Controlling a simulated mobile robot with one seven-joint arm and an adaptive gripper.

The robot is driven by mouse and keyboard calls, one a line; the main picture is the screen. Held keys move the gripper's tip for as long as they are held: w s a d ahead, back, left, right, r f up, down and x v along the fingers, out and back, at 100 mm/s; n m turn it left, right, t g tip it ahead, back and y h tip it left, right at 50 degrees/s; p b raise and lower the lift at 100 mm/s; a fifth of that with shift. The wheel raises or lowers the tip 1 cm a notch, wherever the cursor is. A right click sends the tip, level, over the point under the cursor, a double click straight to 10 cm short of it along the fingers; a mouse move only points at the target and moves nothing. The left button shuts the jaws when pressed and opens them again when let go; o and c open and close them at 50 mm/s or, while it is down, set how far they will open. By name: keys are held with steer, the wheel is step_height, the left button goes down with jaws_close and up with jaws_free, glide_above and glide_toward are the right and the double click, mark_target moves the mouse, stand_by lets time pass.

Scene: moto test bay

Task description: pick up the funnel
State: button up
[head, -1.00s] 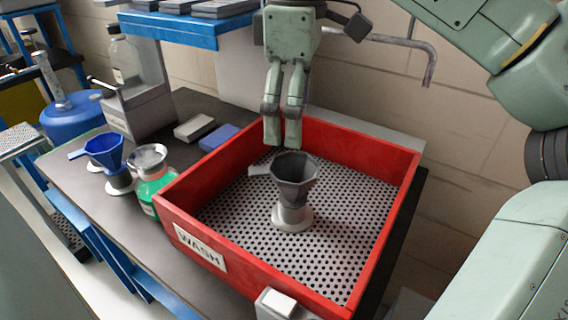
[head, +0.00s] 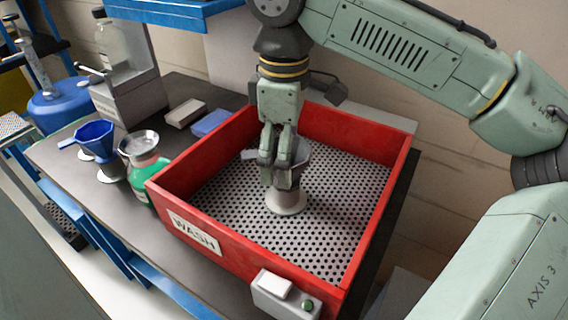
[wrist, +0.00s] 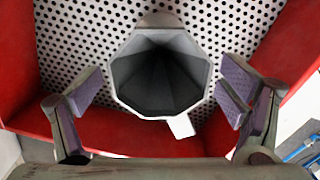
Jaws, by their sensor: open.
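A grey funnel (head: 300,152) with an eight-sided mouth and a side tab stands upright on a pale round base in the red wash tray (head: 356,287). In the head view my gripper (head: 279,184) is down at the funnel and hides part of it. In the wrist view the funnel's open mouth (wrist: 160,75) faces the camera, its tab pointing down and right. My gripper (wrist: 160,92) is open, with one finger on each side of the funnel. Gaps show between both finger pads and the funnel's rim. A blue funnel (head: 95,138) stands on the bench at the left.
The tray has a perforated floor (head: 335,215) and raised red walls around the funnel. A green bottle (head: 148,170) with a steel top stands outside the left wall. A grey block (head: 186,113) and a blue block (head: 211,122) lie behind it. A small control box (head: 285,296) sits at the front.

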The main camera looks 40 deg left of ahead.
steer(key=shift+c, duration=0.5)
steer(key=c, duration=1.3)
steer(key=shift+o, duration=0.2)
step_height(320, 180, up, 15)
steer(key=p, duration=0.4)
steer(key=shift+p, duration=0.35)
steer(key=shift+a, duration=0.1)
